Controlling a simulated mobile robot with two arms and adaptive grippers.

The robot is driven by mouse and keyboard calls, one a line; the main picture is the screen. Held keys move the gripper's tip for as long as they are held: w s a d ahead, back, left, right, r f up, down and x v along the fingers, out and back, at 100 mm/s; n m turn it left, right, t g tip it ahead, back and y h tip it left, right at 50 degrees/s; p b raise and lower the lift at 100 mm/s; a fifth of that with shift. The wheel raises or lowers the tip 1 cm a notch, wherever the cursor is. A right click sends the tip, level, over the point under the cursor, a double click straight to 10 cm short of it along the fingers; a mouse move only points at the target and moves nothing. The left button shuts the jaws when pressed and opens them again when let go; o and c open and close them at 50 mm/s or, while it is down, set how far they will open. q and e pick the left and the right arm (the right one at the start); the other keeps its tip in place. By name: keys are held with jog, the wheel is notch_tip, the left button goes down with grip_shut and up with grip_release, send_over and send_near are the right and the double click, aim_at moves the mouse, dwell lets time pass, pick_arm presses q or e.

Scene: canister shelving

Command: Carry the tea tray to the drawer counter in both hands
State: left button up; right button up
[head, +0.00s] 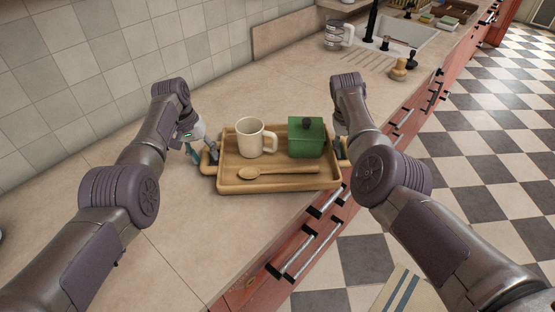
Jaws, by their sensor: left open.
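A wooden tea tray (281,185) sits on the counter near its front edge. It holds a cream mug (250,138), a green lidded box (305,140) and a wooden spoon (275,172). The tray has a handle at each short side. My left gripper (204,155) is open at the tray's left handle, with its fingers close beside it. Whether they touch the handle is unclear. My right gripper (340,146) is at the tray's right side by the other handle. It is mostly hidden by my arm, so I cannot see its fingers clearly.
A glass jug (336,36), a wooden stopper-like object (398,70) and a sink (405,35) lie further back. Red drawers (300,245) with bar handles line the front. A striped mat (408,292) lies on the checkered floor.

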jog(key=shift+a, duration=0.1)
pick_arm(q)
notch_tip(320, 180, up, 8)
jog(key=a, duration=0.1)
jog(key=shift+a, duration=0.3)
pick_arm(e)
notch_tip(320, 180, up, 12)
jog(key=a, duration=0.2)
jog(key=shift+f, duration=0.15)
pick_arm(q)
jog(key=shift+f, duration=0.1)
